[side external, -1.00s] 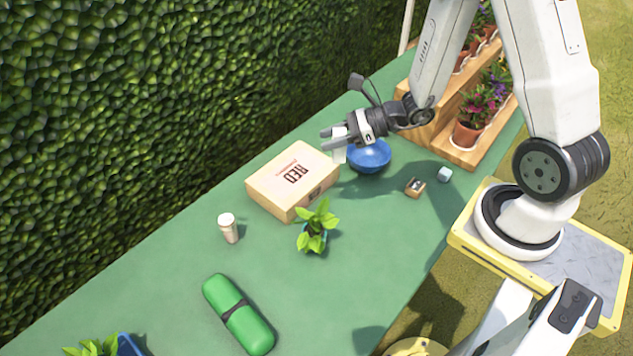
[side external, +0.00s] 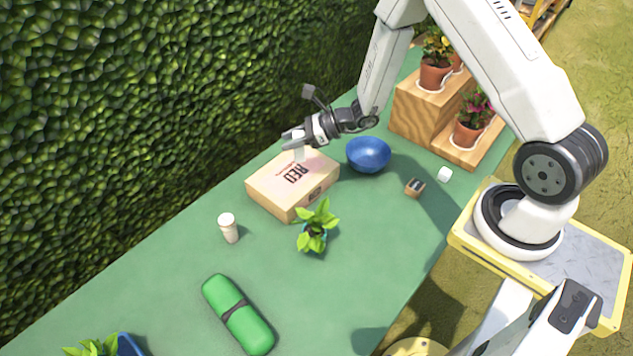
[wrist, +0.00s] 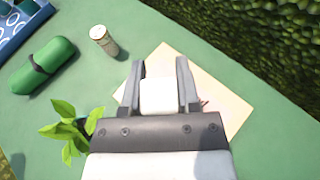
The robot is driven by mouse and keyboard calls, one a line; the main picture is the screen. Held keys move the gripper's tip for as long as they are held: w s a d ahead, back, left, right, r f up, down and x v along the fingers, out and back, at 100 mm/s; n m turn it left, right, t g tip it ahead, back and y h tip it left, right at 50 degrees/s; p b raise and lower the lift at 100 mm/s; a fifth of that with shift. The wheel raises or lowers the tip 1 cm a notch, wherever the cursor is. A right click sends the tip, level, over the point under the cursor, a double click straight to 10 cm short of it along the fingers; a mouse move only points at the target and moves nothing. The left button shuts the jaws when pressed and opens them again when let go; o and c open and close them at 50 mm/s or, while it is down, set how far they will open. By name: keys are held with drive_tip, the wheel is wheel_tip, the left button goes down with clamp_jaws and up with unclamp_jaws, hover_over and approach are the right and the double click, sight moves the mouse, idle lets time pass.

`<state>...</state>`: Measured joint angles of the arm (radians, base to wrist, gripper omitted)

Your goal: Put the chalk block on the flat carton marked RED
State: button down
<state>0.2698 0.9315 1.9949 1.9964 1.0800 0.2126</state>
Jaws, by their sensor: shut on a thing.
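The flat carton marked RED (side external: 275,197) lies on the green table, with its red lettering on top and dark lettering on the side. My gripper (side external: 292,142) is over the far part of the carton and points left. It is shut on the white chalk block (wrist: 158,96), which sits between both fingers in the wrist view. In the side view the block (side external: 299,154) shows below the fingers, close above the carton top; I cannot tell whether it touches. In the wrist view the carton (wrist: 222,92) lies behind the gripper (wrist: 159,75), partly hidden by it.
A blue bowl (side external: 369,155) stands right of the carton. A potted plant (side external: 314,228) stands at its near side, a pale bottle (side external: 228,228) to its left. A green case (side external: 238,314), a sharpener (side external: 414,187) and a small white cube (side external: 444,174) lie on the table. A hedge borders the back.

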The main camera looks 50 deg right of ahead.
drive_tip(key=shift+w+f, duration=1.1)
drive_tip(key=shift+f, duration=0.2)
drive_tip(key=shift+w+f, duration=0.25)
drive_tip(key=shift+f, duration=1.55)
drive_tip(key=shift+f, duration=0.15)
drive_tip(key=shift+c, duration=1.6)
unclamp_jaws()
